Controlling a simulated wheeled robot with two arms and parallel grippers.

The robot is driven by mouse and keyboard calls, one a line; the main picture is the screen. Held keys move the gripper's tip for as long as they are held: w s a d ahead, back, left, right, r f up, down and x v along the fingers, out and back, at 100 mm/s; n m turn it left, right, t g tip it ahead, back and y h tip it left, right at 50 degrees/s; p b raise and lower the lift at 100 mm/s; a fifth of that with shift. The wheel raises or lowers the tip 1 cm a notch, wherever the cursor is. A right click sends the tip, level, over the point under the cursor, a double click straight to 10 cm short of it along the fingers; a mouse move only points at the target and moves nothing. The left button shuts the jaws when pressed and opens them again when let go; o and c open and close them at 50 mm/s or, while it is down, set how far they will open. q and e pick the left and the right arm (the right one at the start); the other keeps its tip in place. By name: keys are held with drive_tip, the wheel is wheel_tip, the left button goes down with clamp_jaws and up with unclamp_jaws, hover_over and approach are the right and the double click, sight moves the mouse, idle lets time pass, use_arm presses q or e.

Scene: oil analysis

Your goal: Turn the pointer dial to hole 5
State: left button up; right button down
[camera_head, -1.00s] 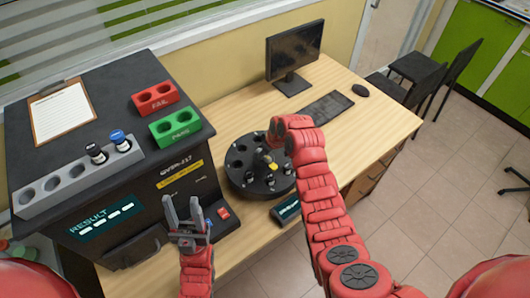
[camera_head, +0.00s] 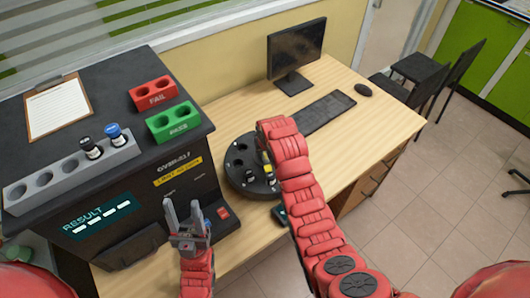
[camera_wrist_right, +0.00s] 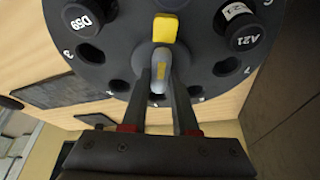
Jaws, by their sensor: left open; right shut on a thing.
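The round black dial disc (camera_head: 236,181) stands on the desk beside the dark machine, partly hidden by my right arm. In the right wrist view the disc (camera_wrist_right: 112,45) has numbered holes around its rim; a 3 and a 7 are readable. Its grey pointer knob (camera_wrist_right: 160,60) has a yellow tip (camera_wrist_right: 165,28), which points up between vials D59 (camera_wrist_right: 83,18) and A21 (camera_wrist_right: 240,28). My right gripper (camera_wrist_right: 162,75) is shut on the pointer knob, one finger on each side. My left gripper (camera_head: 187,218) is open and empty in front of the machine.
The dark machine (camera_head: 130,190) with a RESULT display is at left. On its top are a grey rack (camera_head: 60,172) with two vials, a red FAIL block (camera_head: 153,94) and a green PASS block (camera_head: 174,122). A monitor (camera_head: 297,48) and keyboard (camera_head: 322,112) are behind the dial.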

sight(266, 157)
drive_tip(key=shift+r, duration=0.15)
drive_tip(key=c, duration=0.7)
unclamp_jaws()
drive_tip(key=shift+s+r, duration=0.1)
drive_tip(key=shift+r, duration=0.1)
drive_tip(key=b+v, duration=0.1)
drive_tip(key=v, duration=0.2)
drive_tip(key=shift+s+r+b, duration=0.1)
drive_tip(key=shift+r+b, duration=0.25)
drive_tip(key=shift+r, duration=0.05)
drive_tip(key=p+v, duration=0.1)
drive_tip(key=v, duration=0.2)
drive_tip(key=shift+r+p, duration=0.1)
drive_tip(key=shift+p, duration=0.2)
drive_tip(key=p+v, duration=0.9)
drive_tip(key=p, duration=0.2)
drive_tip(key=shift+s+d+r, duration=0.1)
drive_tip(key=shift+s+r, duration=0.2)
drive_tip(key=shift+s, duration=0.05)
